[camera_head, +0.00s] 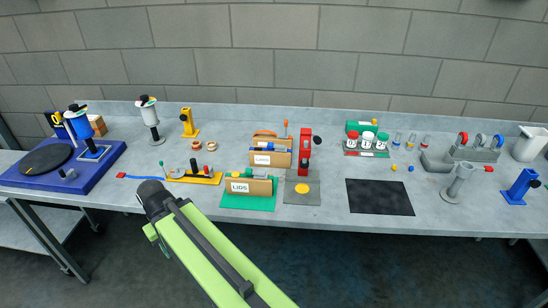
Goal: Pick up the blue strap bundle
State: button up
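A flat blue strip (142,177) with a red end lies on the bench at the left, just beyond the end of my arm. A small blue loop (498,141) stands at the right end of a grey rack, beside a red loop and a grey one. I cannot tell which of these blue things is the strap bundle. My green arm reaches in from the bottom, and its dark end, my gripper (153,197), is over the bench's front edge at the left. Its fingers cannot be made out, so whether it is open is unclear.
A blue base (20,178) with a black disc is at the far left. A yellow fixture (205,179), a LIDS box (262,187) and a red press (305,150) stand right of my gripper. A black mat (379,198) lies further right. The wall closes the back.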

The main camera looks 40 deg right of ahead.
aim_at(259, 156)
jog(key=i, duration=1.65)
jog(key=u, duration=0.05)
